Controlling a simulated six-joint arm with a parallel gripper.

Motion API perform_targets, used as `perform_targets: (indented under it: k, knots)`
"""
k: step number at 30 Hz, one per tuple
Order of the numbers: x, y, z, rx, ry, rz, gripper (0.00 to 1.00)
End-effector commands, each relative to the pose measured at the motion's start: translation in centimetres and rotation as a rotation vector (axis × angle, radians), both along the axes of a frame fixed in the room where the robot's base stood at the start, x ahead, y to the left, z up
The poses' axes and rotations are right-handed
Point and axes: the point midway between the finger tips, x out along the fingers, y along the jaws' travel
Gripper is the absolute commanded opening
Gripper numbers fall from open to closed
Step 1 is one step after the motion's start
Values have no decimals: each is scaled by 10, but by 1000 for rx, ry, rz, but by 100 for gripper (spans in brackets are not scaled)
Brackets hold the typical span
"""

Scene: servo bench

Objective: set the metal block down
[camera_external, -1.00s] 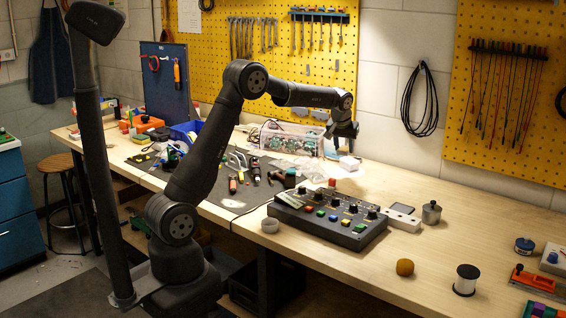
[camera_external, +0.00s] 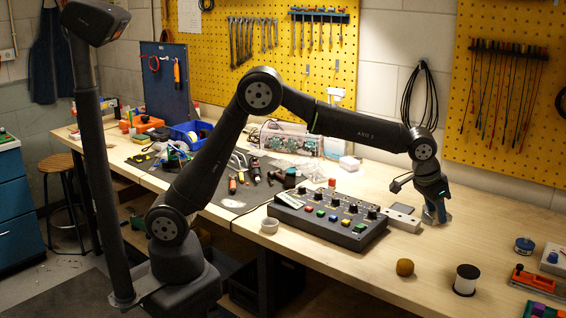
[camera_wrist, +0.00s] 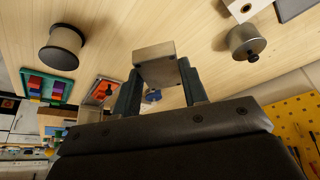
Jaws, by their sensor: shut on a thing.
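The metal block (camera_wrist: 155,66) is a plain grey, square-faced piece in the wrist view. My gripper (camera_wrist: 158,84) is shut on it, with one dark finger on each side. The bench top (camera_wrist: 115,30) shows beyond the block; I cannot tell how large the gap is. In the external view my gripper (camera_external: 436,204) points down over the right part of the bench, just right of the white socket strip (camera_external: 402,219). The block is hard to make out there, mostly hidden by the fingers.
A lidded metal pot (camera_wrist: 246,42) stands near the strip; my gripper hides it in the external view. A button console (camera_external: 328,220) is to the left.

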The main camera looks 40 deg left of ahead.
Motion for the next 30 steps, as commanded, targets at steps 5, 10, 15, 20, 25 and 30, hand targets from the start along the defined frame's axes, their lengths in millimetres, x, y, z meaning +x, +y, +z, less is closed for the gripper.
perform_targets:
  k: [5,10,15,20,25,30]
  knots:
    - [-53,-37,0,-1,-1,-107,14]
    - [-71,-49,-1,-1,-2,-146,14]
    - [-48,-45,-17,0,-1,-148,14]
    - [-11,-39,-40,-1,-1,-146,14]
    - [22,-34,-60,-2,-1,-147,14]
    - [39,-31,-69,-2,-2,-149,14]
